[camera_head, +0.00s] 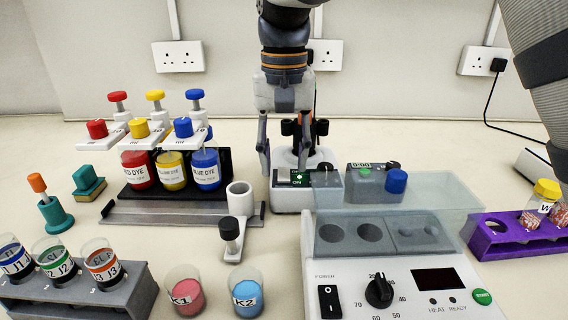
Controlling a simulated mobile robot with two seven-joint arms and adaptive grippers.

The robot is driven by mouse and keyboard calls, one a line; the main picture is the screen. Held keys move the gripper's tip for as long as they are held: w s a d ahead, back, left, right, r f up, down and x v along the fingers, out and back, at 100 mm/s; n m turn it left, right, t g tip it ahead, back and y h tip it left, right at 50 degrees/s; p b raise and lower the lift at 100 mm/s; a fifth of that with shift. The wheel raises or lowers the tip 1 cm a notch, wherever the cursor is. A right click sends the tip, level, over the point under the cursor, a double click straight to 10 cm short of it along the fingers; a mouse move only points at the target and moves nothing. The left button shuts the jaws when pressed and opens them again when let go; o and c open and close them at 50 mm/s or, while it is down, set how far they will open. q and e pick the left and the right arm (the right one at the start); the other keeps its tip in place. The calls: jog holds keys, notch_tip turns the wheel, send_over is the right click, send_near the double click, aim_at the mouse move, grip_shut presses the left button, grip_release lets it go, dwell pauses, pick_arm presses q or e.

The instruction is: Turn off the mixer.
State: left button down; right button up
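The mixer (288,199) is the small white unit behind the heater block, near the middle of the head view. Its dark front panel shows a green light and green lettering, apparently "ON". A small dark knob or button sits at the panel's right end. My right gripper (285,160) comes down from the top, over the back of the mixer. Its fingers are spread apart, with nothing visible between them. I cannot tell whether the fingertips touch the mixer. My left gripper is not in view.
The heater block (405,284), with switch, dial and clear lid, stands in front right. A timer (364,183) stands behind it. Dye bottles (206,172) stand at left behind a grey rail. Cups (247,296), a tube rack (112,302) and a purple rack (484,243) surround the area.

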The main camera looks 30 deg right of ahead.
jog(key=shift+f, duration=1.1)
grip_shut()
jog(key=shift+w+d+f+g+y+b, duration=0.15)
jog(key=shift+w+g+y+b, duration=0.15)
jog(key=shift+g, duration=0.2)
jog(key=shift+w+a+f+g+y+b, duration=0.1)
jog(key=shift+w+g+y+b, duration=0.1)
jog(key=shift+g+b, duration=0.25)
jog(key=shift+s+d+r+g, duration=0.1)
jog(key=shift+r+g, duration=0.15)
jog(key=shift+g, duration=0.1)
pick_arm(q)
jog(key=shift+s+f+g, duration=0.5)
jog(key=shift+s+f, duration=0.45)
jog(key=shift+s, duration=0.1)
pick_arm(e)
jog(key=shift+r, duration=0.15)
grip_release()
